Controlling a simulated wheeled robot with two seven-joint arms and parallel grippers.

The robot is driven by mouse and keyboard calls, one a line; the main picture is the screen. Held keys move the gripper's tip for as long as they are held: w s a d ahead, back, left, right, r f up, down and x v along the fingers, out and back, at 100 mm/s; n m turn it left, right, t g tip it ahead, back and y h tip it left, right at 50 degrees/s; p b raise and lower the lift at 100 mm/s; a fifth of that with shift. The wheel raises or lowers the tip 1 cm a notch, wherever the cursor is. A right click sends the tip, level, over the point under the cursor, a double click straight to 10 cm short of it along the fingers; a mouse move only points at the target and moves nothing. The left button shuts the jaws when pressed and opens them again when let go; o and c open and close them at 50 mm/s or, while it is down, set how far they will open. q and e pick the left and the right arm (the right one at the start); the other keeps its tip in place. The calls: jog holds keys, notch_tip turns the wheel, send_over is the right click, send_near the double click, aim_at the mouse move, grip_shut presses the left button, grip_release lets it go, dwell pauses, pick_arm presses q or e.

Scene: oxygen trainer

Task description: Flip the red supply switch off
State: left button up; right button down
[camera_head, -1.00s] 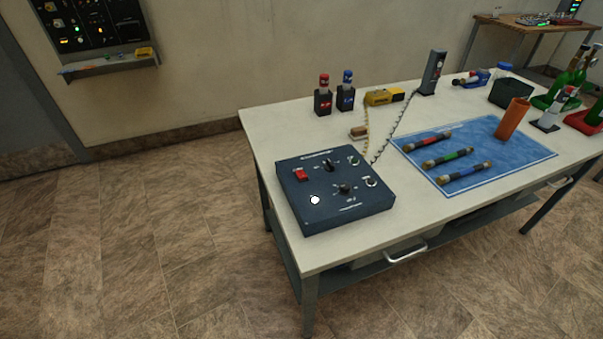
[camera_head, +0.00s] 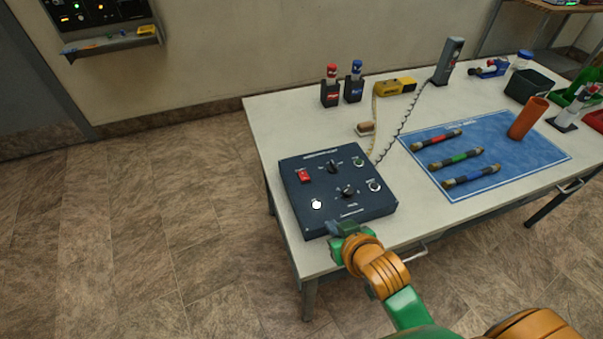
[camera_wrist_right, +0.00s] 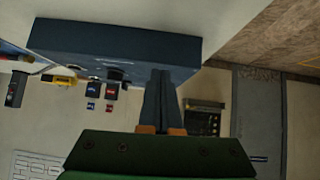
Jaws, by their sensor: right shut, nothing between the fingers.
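The red supply switch (camera_head: 304,175) sits at the upper left of the dark blue control box (camera_head: 330,228) on the table's near left corner. The box also carries two black knobs, a white button and two round sockets. My right gripper (camera_head: 338,228) is at the near front edge of the box, well short of the switch. In the right wrist view its fingers (camera_wrist_right: 160,90) are together and empty, in front of the box's side (camera_wrist_right: 110,45). I cannot tell whether they touch the box. The red switch cannot be made out in the wrist view. My left gripper is not in view.
A coiled cord runs from behind the box to a grey handset (camera_head: 449,62). A yellow device (camera_head: 394,87) and red and blue bottles (camera_head: 330,88) stand behind. A blue mat (camera_head: 540,150) with several striped tubes lies to the right. Floor left of the table is clear.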

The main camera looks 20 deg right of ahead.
jog(key=w+r+t, duration=0.4)
jog(key=w+r, duration=0.2)
jog(key=r, duration=0.1)
jog(key=shift+a+r, duration=0.3)
jog(key=shift+a, duration=0.1)
send_over(308, 186)
jog(key=f, duration=0.3)
jog(key=shift+w+f, duration=0.4)
jog(key=f, duration=0.3)
jog(key=shift+s+b, duration=0.3)
jog(key=shift+b, duration=0.05)
jog(key=shift+s+f, duration=0.15)
jog(key=shift+f, duration=0.3)
